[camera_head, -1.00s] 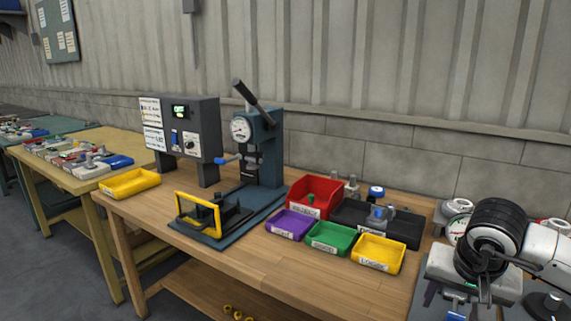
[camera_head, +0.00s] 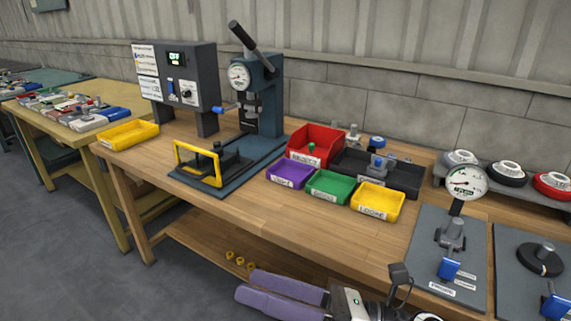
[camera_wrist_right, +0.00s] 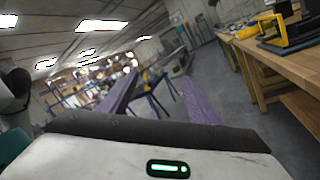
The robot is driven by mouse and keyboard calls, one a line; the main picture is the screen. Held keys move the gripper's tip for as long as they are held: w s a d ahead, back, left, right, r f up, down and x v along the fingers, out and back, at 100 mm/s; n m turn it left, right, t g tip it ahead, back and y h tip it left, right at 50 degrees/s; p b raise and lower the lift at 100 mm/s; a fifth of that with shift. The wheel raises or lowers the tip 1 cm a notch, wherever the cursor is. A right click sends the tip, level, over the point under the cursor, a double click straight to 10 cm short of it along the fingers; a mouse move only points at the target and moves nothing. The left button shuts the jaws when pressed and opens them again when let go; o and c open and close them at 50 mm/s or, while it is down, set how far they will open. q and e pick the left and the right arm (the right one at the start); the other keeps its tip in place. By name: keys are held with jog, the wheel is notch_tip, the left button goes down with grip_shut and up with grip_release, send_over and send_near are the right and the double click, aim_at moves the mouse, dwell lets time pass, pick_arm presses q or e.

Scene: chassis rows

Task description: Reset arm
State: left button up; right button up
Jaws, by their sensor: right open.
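My right gripper (camera_head: 246,284) is low in front of the wooden workbench (camera_head: 240,215), at the bottom of the head view. Its two purple fingers point left, are apart and hold nothing. In the right wrist view the same fingers (camera_wrist_right: 158,85) stand spread, with open room between them. My left gripper is in neither current view.
On the bench stand a press (camera_head: 260,100), a control box (camera_head: 178,80), a red bin (camera_head: 318,138) and small purple, green and yellow trays. A gauge fixture (camera_head: 440,250) is at the right. Grey floor (camera_head: 80,270) lies clear at lower left.

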jog(key=w+d+f+m+t+h, duration=0.2)
jog(key=d+f+m+t+h, duration=0.45)
jog(key=m, duration=0.85)
jog(key=w+d+f+m+t+h, duration=0.2)
jog(key=d+f+m+t+h, duration=0.35)
jog(key=f+m, duration=0.65)
jog(key=s+d+f+m+g+h, duration=0.2)
jog(key=s+d+f+m+g, duration=0.1)
jog(key=s+f+m, duration=0.4)
jog(key=s+d+f+m+g+h, duration=0.2)
jog(key=s+d+f+m+g, duration=0.2)
jog(key=s+f+m, duration=0.3)
jog(key=shift+s+d+f+g+h, duration=0.15)
jog(key=shift+s+f+g+h, duration=0.25)
jog(key=shift+s+f+g, duration=0.5)
jog(key=shift+s, duration=0.1)
